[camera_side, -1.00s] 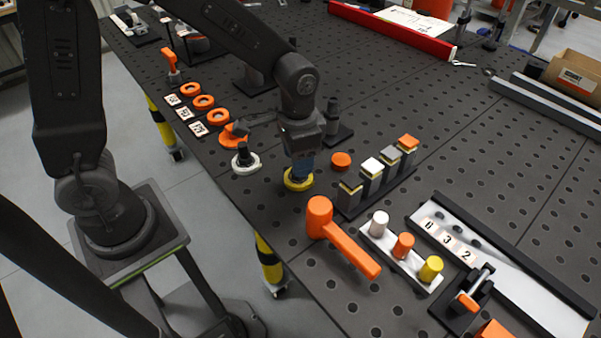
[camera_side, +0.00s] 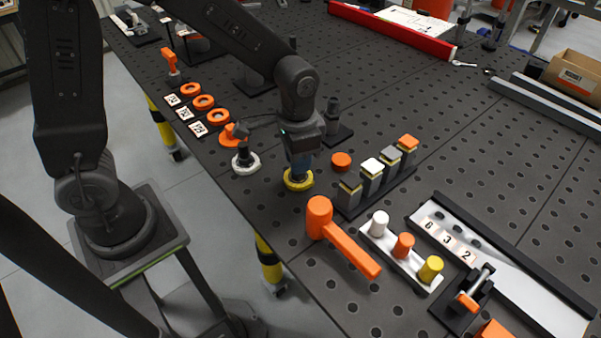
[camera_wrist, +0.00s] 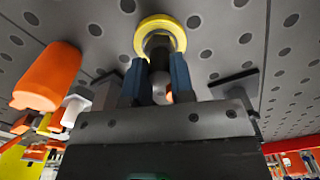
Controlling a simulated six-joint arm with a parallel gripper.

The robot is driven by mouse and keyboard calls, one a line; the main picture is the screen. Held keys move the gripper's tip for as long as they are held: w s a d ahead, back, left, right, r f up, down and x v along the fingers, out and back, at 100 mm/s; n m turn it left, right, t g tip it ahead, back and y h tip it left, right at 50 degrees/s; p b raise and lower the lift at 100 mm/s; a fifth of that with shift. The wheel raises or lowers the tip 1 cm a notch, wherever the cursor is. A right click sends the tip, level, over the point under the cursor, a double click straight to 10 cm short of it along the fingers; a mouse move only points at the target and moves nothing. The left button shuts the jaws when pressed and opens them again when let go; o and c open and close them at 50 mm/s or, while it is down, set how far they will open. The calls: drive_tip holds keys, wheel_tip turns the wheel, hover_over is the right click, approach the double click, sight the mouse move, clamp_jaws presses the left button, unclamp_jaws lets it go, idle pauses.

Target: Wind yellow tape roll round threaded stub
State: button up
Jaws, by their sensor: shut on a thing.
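The yellow tape roll (camera_side: 298,180) is a flat ring low over the table, directly below my gripper (camera_side: 300,170). In the wrist view the yellow tape roll (camera_wrist: 160,20) surrounds a dark round centre. I cannot tell whether the dark centre is the roll's core or a threaded stub. A dark upright stub (camera_side: 243,149) stands in a white ring (camera_side: 246,168) just left of the gripper. Whether it is threaded is too small to see.
An orange mallet (camera_side: 343,236) lies in front of the gripper. Several capped blocks (camera_side: 371,177) stand in a row to the right, with an orange disc (camera_side: 341,160) nearby. A dark post (camera_side: 333,112) stands behind. Orange rings (camera_side: 204,102) lie at back left.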

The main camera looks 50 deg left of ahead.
drive_tip(key=shift+r, duration=0.1)
clamp_jaws()
drive_tip(key=shift+r, duration=2.95)
drive_tip(key=w+a+r, duration=0.1)
drive_tip(key=w+r, duration=0.1)
drive_tip(key=w, duration=0.3)
drive_tip(key=w+a+r+n, duration=0.1)
drive_tip(key=w+a+r, duration=0.1)
drive_tip(key=w, duration=0.4)
drive_tip(key=shift+r, duration=0.8)
drive_tip(key=shift+w+f, duration=0.1)
drive_tip(key=shift+f, duration=0.75)
drive_tip(key=shift+f, duration=0.35)
drive_tip(key=shift+f, duration=0.7)
